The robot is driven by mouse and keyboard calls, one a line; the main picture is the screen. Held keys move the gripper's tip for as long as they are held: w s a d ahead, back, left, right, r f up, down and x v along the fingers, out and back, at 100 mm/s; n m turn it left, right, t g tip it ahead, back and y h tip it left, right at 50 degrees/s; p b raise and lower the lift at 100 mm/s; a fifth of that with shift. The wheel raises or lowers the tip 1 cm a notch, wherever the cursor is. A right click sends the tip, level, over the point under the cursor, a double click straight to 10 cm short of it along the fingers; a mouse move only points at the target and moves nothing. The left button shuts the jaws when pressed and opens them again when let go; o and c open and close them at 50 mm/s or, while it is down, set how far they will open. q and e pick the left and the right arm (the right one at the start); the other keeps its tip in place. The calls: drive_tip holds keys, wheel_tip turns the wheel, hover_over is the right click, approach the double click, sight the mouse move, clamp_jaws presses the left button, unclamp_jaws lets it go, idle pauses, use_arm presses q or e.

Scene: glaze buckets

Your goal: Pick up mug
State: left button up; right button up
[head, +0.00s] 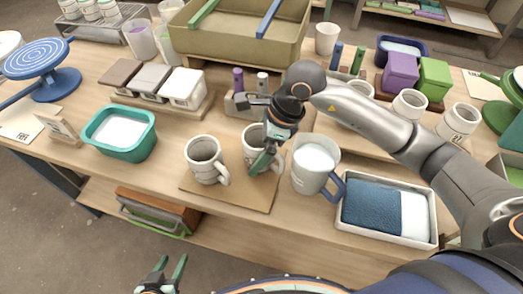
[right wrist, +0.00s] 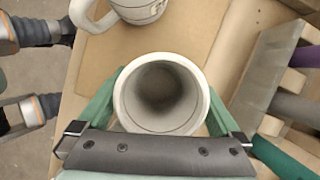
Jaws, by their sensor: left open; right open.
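Two white mugs with dark bands stand upright on a tan board (head: 230,193). The left mug (head: 204,160) stands free, its handle to the right; part of it shows in the right wrist view (right wrist: 138,8). My right gripper (head: 264,160) is at the right mug (head: 251,146), partly covering it. In the right wrist view this mug (right wrist: 160,95) is seen from above, empty, between the open green fingers of my right gripper (right wrist: 160,105). I cannot tell whether the fingers touch it. My left gripper (head: 166,272) is open and empty, low in front of the table.
A large pitcher (head: 314,165) with a blue handle stands close right of the board. A teal tub (head: 120,134) stands left. A grey slotted block (head: 240,105) is just behind the right mug.

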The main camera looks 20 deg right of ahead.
drive_tip(key=shift+f, duration=0.2)
drive_tip(key=shift+w+r, duration=0.1)
drive_tip(key=c, duration=1.4)
